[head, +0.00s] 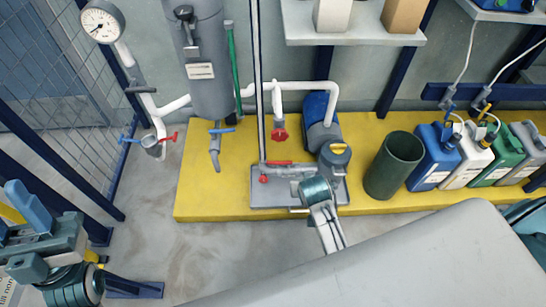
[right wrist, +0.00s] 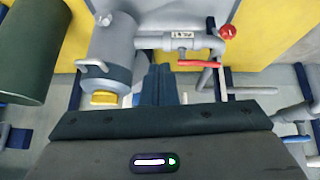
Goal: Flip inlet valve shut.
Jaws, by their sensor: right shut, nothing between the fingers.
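A valve with a red lever (head: 278,162) sits on the short grey pipe beside the pump (head: 334,166). The lever lies roughly along the pipe. The right wrist view shows the red lever (right wrist: 200,64) and a small label (right wrist: 182,35), too small to read. My right gripper (right wrist: 158,72) is shut and empty, its dark fingers in front of the gap between pump and lever. I cannot tell whether it touches anything. I cannot make out its fingers in the head view. My left gripper (head: 22,208) is at the left edge, away from the valve; its jaw opening is unclear.
A red knob (head: 264,180) sits near the lever. A grey tank (head: 208,60), another red handle (head: 168,137) and a gauge (head: 101,21) stand left. A green bin (head: 394,165) and several jugs (head: 433,157) stand right. My grey arm covers the lower right.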

